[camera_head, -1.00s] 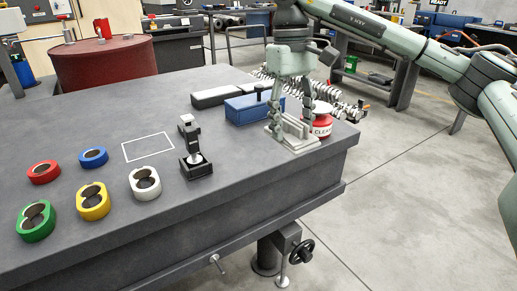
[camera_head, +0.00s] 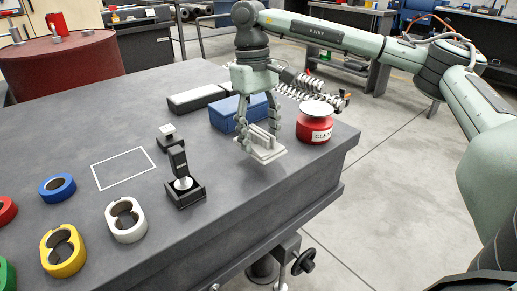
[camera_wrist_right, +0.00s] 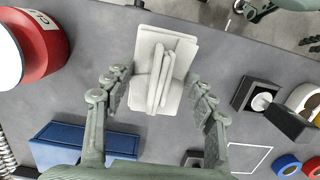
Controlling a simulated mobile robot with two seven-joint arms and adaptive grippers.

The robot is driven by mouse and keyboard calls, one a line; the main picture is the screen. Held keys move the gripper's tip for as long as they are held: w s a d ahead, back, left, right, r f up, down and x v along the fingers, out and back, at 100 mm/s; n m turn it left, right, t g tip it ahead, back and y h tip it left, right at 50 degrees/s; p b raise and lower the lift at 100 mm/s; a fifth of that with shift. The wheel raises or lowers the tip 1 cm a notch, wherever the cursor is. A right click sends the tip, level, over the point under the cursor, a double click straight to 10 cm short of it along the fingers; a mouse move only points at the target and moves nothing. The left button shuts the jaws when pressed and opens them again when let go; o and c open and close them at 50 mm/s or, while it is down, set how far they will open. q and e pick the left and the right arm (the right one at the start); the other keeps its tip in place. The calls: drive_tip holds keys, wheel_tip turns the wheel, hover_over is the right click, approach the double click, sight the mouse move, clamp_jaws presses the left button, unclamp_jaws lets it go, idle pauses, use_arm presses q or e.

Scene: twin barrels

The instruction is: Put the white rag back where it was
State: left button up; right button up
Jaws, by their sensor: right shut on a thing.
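The white rag (camera_head: 262,151), a folded stack of pale cloth, is held by my right gripper (camera_head: 262,140), its fingers pointing down. It is at or just above the table, left of the red can; I cannot tell whether it touches the table. In the right wrist view the rag (camera_wrist_right: 165,68) sits between the two finger pads of the right gripper (camera_wrist_right: 162,86). A white rectangle outline (camera_head: 97,177) is drawn on the dark table, with nothing inside it. My left gripper is not in view.
A red can (camera_head: 314,127) stands right of the rag. A blue box (camera_head: 232,118) and a grey-black case (camera_head: 195,98) lie behind. A black stand (camera_head: 185,190) is between the rag and the outline. White (camera_head: 126,236), yellow (camera_head: 63,262) and blue (camera_head: 57,188) rings lie at the left.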

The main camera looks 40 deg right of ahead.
sight(259, 148)
wheel_tip(259, 148, down, 4)
drive_tip(key=shift+r, duration=0.1)
drive_tip(key=shift+f, duration=0.3)
